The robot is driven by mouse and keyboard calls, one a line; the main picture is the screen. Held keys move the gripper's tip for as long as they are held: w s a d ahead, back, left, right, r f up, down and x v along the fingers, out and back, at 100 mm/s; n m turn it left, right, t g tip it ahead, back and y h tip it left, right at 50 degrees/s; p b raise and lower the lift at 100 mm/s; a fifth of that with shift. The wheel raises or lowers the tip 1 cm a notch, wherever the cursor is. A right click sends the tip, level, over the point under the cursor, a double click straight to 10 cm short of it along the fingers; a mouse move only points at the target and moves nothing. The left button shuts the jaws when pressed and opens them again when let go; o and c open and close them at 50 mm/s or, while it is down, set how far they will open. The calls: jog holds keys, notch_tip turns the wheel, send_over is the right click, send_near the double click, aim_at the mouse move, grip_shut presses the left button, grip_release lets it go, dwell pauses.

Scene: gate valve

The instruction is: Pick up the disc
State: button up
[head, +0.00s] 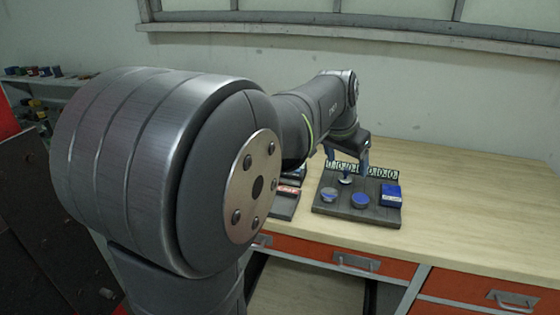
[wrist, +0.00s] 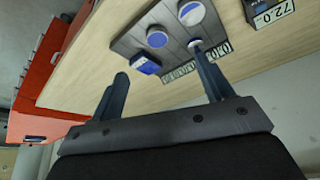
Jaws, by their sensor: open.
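Two round discs stand on a dark grey board (head: 340,208). The left disc (head: 328,195) is pale with blue; it shows at the top of the wrist view (wrist: 191,13). The right disc (head: 360,200) is mostly blue on top; it shows in the wrist view (wrist: 156,37) too. A small pale round piece (head: 345,181) sits behind them, partly hidden by a finger in the wrist view. My gripper (head: 347,164) is open and empty at the board's back side. In the wrist view its fingers (wrist: 160,62) are spread wide, apart from both discs.
A blue box (head: 390,195) stands at the board's right, also in the wrist view (wrist: 145,65). A row of number plates (head: 375,172) lines the back edge. The wooden bench (head: 470,215) is clear to the right.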

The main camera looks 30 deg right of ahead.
jog(key=d, duration=0.2)
send_near(360, 199)
jog(key=f, duration=0.2)
jog(key=shift+w+d+f+m, duration=0.3)
jog(key=shift+d+f, duration=0.1)
jog(key=shift+x, duration=2.8)
jog(key=shift+d+r, duration=0.15)
jog(key=c, duration=1.3)
